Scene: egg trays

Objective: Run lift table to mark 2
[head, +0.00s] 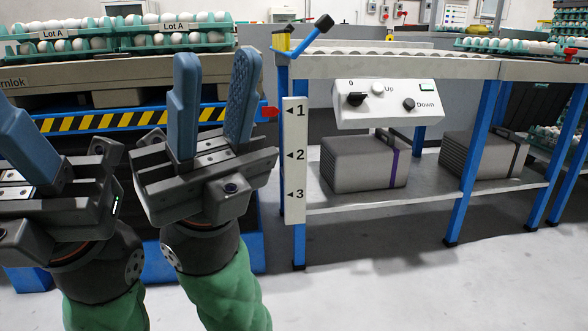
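The lift table (130,118) stands at the left, with a yellow-and-black striped edge and blue frame. Its red pointer (268,112) is level with mark 1 on the white scale board (294,215), which has marks 1, 2 and 3 from top to bottom. The white control box (350,117) carries a black knob (357,99) by a 0, an Up button (378,88), a Down button (409,104) and a green patch. My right gripper (216,60) is open and empty, left of the box. My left gripper (22,135) is partly cut off at the left edge.
Stacked egg trays (120,40) marked Lot A stand on the lift table. A blue-legged conveyor table (425,67) runs right, with grey boxes (362,165) on its lower shelf. A blue lever (310,37) rises at its left corner. Floor in front is clear.

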